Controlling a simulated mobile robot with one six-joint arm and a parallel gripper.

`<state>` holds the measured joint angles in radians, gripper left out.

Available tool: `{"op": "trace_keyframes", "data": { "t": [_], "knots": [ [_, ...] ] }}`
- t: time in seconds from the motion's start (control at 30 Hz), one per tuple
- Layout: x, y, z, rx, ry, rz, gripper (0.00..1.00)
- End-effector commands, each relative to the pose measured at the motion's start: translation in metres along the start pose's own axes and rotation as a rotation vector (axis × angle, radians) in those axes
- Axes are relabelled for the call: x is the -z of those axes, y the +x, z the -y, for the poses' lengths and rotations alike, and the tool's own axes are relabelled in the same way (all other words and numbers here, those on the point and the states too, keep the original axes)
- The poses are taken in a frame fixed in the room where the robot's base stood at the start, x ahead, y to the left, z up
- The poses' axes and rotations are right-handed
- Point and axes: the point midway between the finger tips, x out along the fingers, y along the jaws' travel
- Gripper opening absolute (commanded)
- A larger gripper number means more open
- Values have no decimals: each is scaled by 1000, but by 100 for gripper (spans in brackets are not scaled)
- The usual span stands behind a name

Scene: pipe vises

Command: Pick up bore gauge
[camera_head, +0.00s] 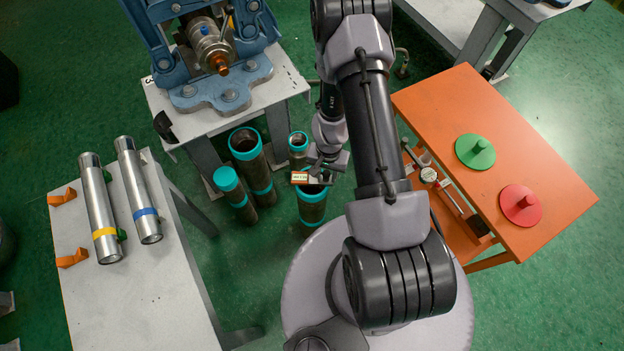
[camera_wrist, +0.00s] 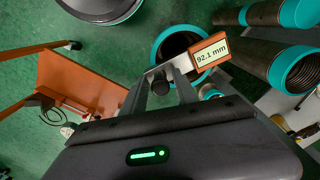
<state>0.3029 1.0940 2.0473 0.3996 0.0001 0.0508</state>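My gripper (camera_head: 326,165) hangs above an upright, teal-rimmed pipe in the head view. In the wrist view its two fingers (camera_wrist: 163,80) close on the bore gauge (camera_wrist: 209,54), a grey bar with a dark knob and an orange-framed readout showing "92.1 mm". The readout sticks out to the right of the fingers. The gauge also shows small at the fingertips in the head view (camera_head: 312,178). The exact finger contact is partly hidden. The pipe mouth (camera_wrist: 157,47) lies beyond the gauge in the wrist view; I cannot tell whether they touch.
Several teal-rimmed pipes (camera_head: 246,146) stand left of my gripper. A blue vise (camera_head: 205,98) is on a table behind them. Two silver tubes (camera_head: 99,205) (camera_head: 139,190) lie on the left table.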

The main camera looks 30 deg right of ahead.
Motion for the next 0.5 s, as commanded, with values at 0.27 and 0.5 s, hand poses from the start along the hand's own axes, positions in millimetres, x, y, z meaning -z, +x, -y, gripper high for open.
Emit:
{"op": "trace_keyframes", "data": {
  "t": [0.27, 0.5],
  "knots": [
    [0, 0, 0, 0, 0, 0, 0],
    [0, 0, 0, 0, 0, 0, 0]
  ]
}}
